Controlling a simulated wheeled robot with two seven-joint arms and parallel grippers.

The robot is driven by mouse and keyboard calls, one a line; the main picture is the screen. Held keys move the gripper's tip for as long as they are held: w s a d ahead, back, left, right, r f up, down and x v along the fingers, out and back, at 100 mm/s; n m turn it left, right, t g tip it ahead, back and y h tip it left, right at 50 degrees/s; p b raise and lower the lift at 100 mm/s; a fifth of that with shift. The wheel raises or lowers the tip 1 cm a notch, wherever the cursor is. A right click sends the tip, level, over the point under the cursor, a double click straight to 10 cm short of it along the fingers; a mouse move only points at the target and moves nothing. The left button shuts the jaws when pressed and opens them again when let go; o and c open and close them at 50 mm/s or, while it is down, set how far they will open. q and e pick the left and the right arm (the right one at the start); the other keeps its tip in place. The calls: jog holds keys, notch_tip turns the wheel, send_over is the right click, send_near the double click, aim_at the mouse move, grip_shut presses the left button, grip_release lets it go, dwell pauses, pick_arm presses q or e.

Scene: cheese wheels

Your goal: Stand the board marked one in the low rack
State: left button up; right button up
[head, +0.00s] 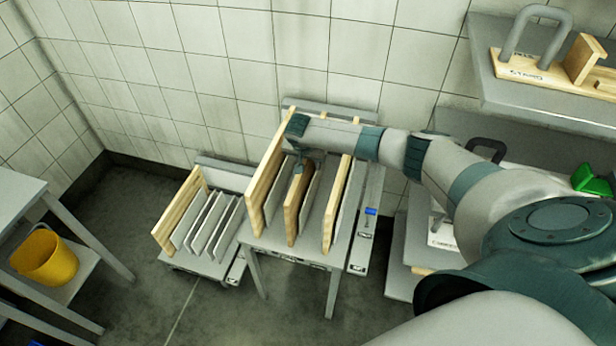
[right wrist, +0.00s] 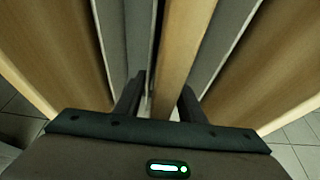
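The low rack (head: 207,267) stands on the floor at left, with a wooden board (head: 180,212) at its left side and several thin grey dividers. A taller rack (head: 270,241) beside it holds upright wooden boards: one at left (head: 265,180), one in the middle (head: 292,212), one at right (head: 335,210). No number is readable on any board. My right gripper (head: 302,166) points down over the middle board. In the right wrist view its fingers (right wrist: 160,105) stand apart on either side of that board's edge (right wrist: 184,45), with a narrow gap at the left finger. My left gripper is out of view.
Grey dividers (right wrist: 222,35) stand close to the middle board. Shelves with handled wooden pieces (head: 525,72) are at right. A table with a yellow bucket (head: 45,258) is at left. The floor in front of the low rack is clear.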

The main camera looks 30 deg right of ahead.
jog(key=shift+c, duration=0.6)
grip_shut()
dwell(0.8)
jog(key=shift+r, duration=0.1)
